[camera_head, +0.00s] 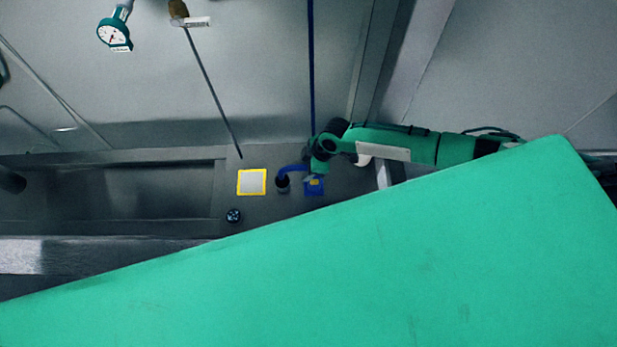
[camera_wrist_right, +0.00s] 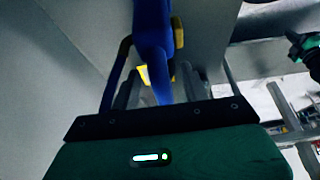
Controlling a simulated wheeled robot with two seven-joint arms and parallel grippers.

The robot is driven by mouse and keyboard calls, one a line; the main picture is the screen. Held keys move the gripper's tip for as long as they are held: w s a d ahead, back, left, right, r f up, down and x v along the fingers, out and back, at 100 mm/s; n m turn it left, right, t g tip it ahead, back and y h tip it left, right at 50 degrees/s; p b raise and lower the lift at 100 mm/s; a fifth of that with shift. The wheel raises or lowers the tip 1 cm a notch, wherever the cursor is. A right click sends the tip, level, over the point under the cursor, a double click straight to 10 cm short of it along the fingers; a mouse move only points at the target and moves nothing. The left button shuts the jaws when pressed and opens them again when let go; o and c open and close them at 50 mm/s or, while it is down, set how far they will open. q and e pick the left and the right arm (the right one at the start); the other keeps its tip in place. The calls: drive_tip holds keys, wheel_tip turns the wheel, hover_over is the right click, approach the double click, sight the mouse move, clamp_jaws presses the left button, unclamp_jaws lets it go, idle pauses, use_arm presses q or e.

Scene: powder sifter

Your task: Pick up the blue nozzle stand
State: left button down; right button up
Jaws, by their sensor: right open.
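The blue nozzle stand (camera_head: 292,169) shows in the head view as a curved blue arm over the grey worktop, its end at a small dark cup (camera_head: 283,185). A blue square with a yellow patch (camera_head: 314,187) lies at its right, under my right gripper (camera_head: 314,176). In the right wrist view a blue upright part (camera_wrist_right: 152,40) runs between the open fingers of the right gripper (camera_wrist_right: 158,88), with yellow pieces behind it. I cannot tell whether the fingers touch it. My left gripper is not in view.
A yellow-framed pale square (camera_head: 251,170) and a small dark round part (camera_head: 233,215) lie left of the stand. A thin blue upright line (camera_head: 311,70) and a grey rod (camera_head: 212,90) rise behind. A large green surface covers the foreground. A gauge (camera_head: 113,35) is at upper left.

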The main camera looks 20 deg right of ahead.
drive_tip(key=shift+a+f, duration=0.15)
drive_tip(key=shift+f, duration=0.3)
clamp_jaws()
drive_tip(key=shift+w, duration=0.1)
drive_tip(key=shift+r, duration=0.1)
